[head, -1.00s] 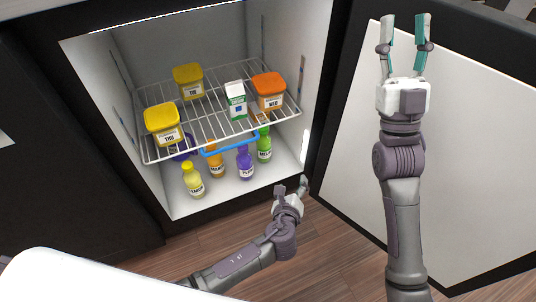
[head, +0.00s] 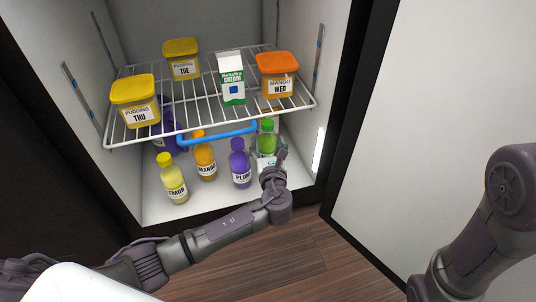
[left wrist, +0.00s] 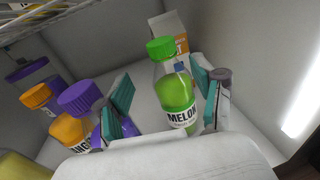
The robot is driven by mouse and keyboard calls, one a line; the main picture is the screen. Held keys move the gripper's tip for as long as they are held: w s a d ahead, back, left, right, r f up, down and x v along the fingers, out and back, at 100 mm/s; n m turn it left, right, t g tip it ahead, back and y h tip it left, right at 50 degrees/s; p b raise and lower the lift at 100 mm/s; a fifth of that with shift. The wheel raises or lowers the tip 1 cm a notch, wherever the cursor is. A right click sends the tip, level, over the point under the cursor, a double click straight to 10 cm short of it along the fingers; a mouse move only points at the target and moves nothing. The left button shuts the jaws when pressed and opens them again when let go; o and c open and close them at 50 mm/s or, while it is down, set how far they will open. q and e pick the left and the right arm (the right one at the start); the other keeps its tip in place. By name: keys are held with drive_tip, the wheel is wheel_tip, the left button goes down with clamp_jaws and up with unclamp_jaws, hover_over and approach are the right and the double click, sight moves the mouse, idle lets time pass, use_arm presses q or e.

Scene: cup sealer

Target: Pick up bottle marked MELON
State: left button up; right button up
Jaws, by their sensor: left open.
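The MELON bottle (head: 267,125), with green contents and a green cap, stands upright at the right of the fridge floor. In the left wrist view the MELON bottle (left wrist: 176,96) is between the teal-padded fingers of my left gripper (left wrist: 163,88), its label facing the camera. The fingers are open, with a gap to the bottle visible on the left. In the head view my left gripper (head: 270,160) reaches in low and covers the bottle's lower part. My right gripper is out of view.
A PLUM bottle (head: 239,160), a MANGO bottle (head: 205,160) and a LEMON bottle (head: 173,180) stand left of it. A wire shelf (head: 200,112) above carries pudding tubs and a cream carton (head: 231,75). The fridge's right wall (left wrist: 270,60) is close by.

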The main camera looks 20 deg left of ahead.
sight(268, 133)
use_arm(q)
drive_tip(key=shift+x, duration=0.85)
drive_tip(key=b+x, duration=0.4)
drive_tip(key=b, duration=0.1)
drive_tip(key=shift+w+d+f, duration=0.2)
drive_tip(key=shift+w+f, duration=0.1)
drive_tip(key=shift+w+a+r+b, duration=0.2)
drive_tip(key=shift+w+b, duration=0.15)
drive_tip(key=shift+w, duration=0.1)
clamp_jaws()
drive_tip(key=shift+r, duration=0.1)
